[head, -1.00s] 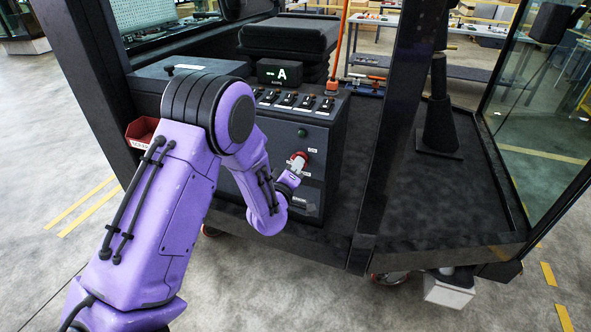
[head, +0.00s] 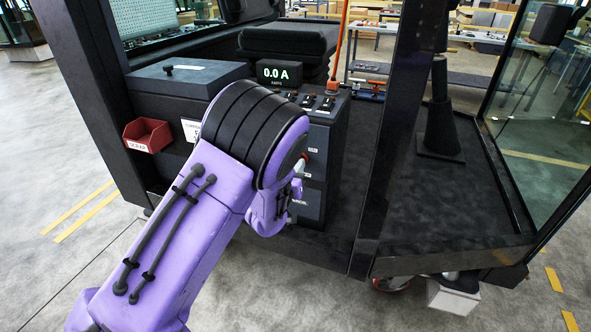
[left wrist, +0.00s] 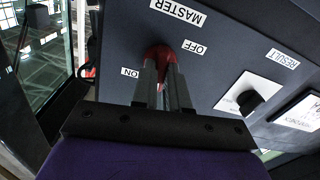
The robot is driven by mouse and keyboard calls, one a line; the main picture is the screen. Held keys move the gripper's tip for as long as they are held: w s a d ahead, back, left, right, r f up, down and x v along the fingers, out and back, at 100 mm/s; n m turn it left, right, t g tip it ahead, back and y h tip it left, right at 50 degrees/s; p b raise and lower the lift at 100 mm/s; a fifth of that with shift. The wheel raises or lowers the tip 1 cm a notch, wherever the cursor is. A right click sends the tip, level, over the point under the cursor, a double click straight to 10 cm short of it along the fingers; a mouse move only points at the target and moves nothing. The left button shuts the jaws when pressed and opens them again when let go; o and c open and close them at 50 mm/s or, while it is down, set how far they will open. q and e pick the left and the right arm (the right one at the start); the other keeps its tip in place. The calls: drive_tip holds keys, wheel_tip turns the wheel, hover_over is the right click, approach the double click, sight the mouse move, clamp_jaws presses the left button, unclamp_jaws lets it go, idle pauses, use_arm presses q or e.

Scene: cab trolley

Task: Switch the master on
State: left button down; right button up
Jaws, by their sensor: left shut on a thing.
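The red master switch (left wrist: 157,53) sits on the dark panel below the MASTER label (left wrist: 178,11), between the ON label (left wrist: 130,72) and the OFF label (left wrist: 194,47). My left gripper (left wrist: 163,72) is shut on the switch's red handle, and its fingers hide much of it. In the head view a little red of the switch (head: 304,157) shows past my left arm, and my left gripper (head: 298,178) is mostly hidden. The amps display (head: 279,73) on the console is lit and reads 0.0 A. My right gripper is not in view.
A black knob (left wrist: 250,101) under a RESULT label is on the same panel. A red scrap bin (head: 147,135) hangs at the console's left. Several toggles (head: 318,101) line its top edge. A dark cab post (head: 400,130) stands close on the right, with open cab floor (head: 440,195) beyond.

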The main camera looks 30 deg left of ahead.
use_arm(q)
drive_tip(key=shift+f+m, duration=0.1)
drive_tip(key=shift+m, duration=0.7)
drive_tip(key=c, duration=1.1)
unclamp_jaws()
drive_tip(key=shift+c, duration=0.2)
